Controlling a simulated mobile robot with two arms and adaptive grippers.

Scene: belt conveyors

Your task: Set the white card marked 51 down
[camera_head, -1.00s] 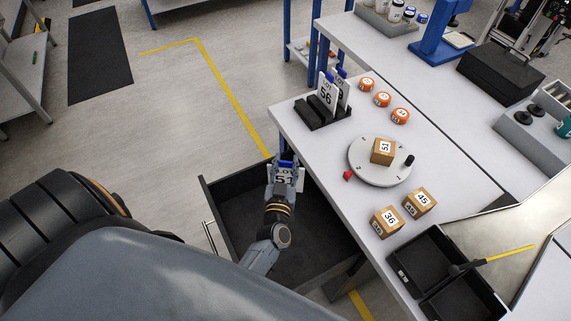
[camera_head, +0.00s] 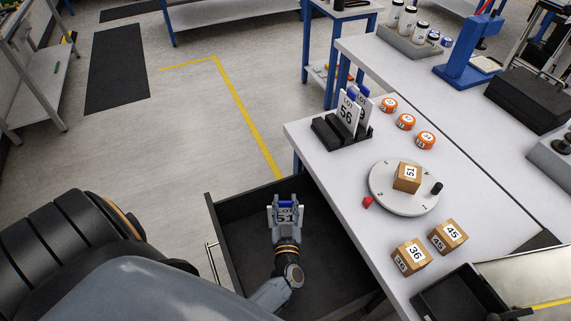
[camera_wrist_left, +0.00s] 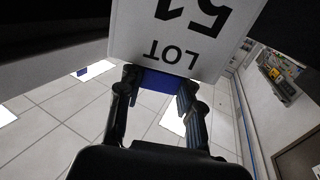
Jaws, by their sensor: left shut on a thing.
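The white card marked LOT 51 (camera_head: 287,219) is held by my left gripper (camera_head: 286,204) at its blue tab. In the head view it shows over the open dark drawer (camera_head: 244,262); its exact height above the drawer floor is hard to tell. In the left wrist view the card (camera_wrist_left: 170,40) appears upside down, with the fingers (camera_wrist_left: 155,88) shut on the blue tab. My right gripper is not in view.
A black slotted rack (camera_head: 330,134) on the table holds a card marked 56 (camera_head: 348,112) and another behind it. A round turntable (camera_head: 385,198) carries a box marked 51 (camera_head: 407,176). Orange discs, boxes 36 and 45, and a small red piece lie nearby.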

